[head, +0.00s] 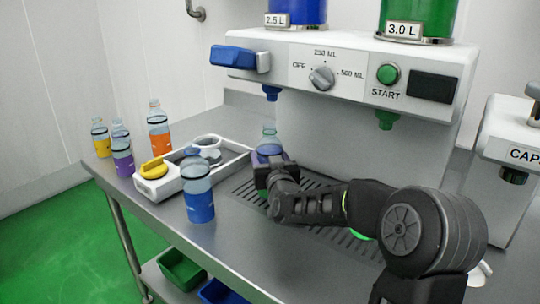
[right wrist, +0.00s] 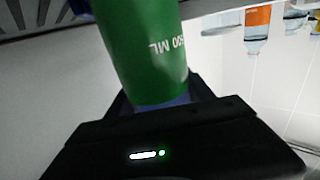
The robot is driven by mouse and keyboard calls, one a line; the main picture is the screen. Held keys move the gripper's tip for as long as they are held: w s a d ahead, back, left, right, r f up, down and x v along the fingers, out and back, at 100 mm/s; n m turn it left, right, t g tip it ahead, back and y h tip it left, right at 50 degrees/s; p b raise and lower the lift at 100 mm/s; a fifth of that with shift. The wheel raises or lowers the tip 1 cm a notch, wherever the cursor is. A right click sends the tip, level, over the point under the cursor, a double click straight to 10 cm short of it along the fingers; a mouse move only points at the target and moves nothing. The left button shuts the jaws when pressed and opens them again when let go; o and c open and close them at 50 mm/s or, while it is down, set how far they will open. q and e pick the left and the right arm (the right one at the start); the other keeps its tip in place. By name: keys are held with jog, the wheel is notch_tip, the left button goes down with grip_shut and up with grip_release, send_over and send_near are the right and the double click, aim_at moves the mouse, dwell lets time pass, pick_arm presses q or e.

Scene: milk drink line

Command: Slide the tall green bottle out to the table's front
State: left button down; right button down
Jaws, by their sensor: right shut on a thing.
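The tall green bottle shows its green body marked "500 ML" (right wrist: 150,45) in the right wrist view, which is upside down. My left gripper is not in view.
A blue bottle (head: 199,200) stands left of my gripper. Behind it is a white tray (head: 225,166) with a yellow piece. Orange (head: 159,140), purple (head: 122,162) and yellow (head: 101,145) bottles stand at the left. The dispenser (head: 340,130) rises behind; a capping machine (head: 505,165) is right.

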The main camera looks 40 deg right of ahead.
aim_at(263, 162)
jog(key=shift+s+a+r, duration=0.1)
jog(key=shift+s+a, duration=0.45)
jog(key=shift+a, duration=0.2)
jog(key=shift+s+a, duration=0.55)
jog(key=shift+a, duration=0.2)
jog(key=shift+a, duration=0.1)
jog(key=s+a, duration=0.3)
jog(key=a, duration=0.1)
jog(key=shift+s+a+r+b, duration=0.1)
jog(key=shift+s+a+b, duration=0.2)
jog(key=shift+s, duration=0.05)
jog(key=shift+s+a, duration=0.95)
jog(key=shift+a, duration=0.25)
jog(key=shift+s+a, duration=0.9)
jog(key=shift+a, duration=0.25)
jog(key=shift+a, duration=0.1)
